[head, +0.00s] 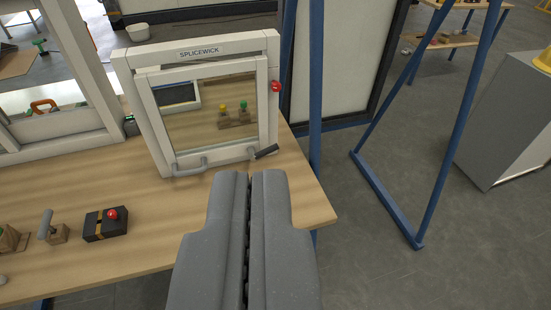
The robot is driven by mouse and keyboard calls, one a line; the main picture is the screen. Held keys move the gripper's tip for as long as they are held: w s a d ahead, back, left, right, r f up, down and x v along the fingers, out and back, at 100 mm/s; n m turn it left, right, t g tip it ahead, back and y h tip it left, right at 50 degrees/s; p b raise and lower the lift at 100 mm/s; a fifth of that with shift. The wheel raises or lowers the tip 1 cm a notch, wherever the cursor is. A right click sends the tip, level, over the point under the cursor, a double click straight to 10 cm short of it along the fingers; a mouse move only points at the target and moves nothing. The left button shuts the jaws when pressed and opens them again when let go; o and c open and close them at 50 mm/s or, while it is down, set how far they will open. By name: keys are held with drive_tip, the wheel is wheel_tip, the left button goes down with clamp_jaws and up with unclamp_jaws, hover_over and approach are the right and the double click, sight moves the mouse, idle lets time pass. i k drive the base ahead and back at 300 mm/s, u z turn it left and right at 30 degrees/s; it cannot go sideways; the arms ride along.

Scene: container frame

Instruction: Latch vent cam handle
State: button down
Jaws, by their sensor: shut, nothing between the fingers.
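The vent is a white upright frame (143,110) labelled SPLICEWICK, standing on a wooden bench, with a white-edged glazed sash (210,69) inside it. A dark cam handle (266,152) sits at the sash's lower right corner, angled up to the right. A grey pull handle (190,168) is on the lower rail to its left. A red knob (276,87) is on the frame's right post. My gripper (250,173) is shut and empty; its tips appear just below the cam handle in the picture, with no visible contact. I cannot tell whether the sash sits flush.
The wooden bench (110,190) has a black box with a red button (107,224) and a block with a grey lever (50,228) at left. A larger white frame (90,60) stands behind left. Blue posts (314,90) rise at right. Floor (450,260) is clear at lower right.

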sight(254, 156)
drive_tip(key=k, duration=0.6)
drive_tip(key=z, duration=0.1)
drive_tip(key=i, duration=1.6)
drive_tip(key=u, duration=0.5)
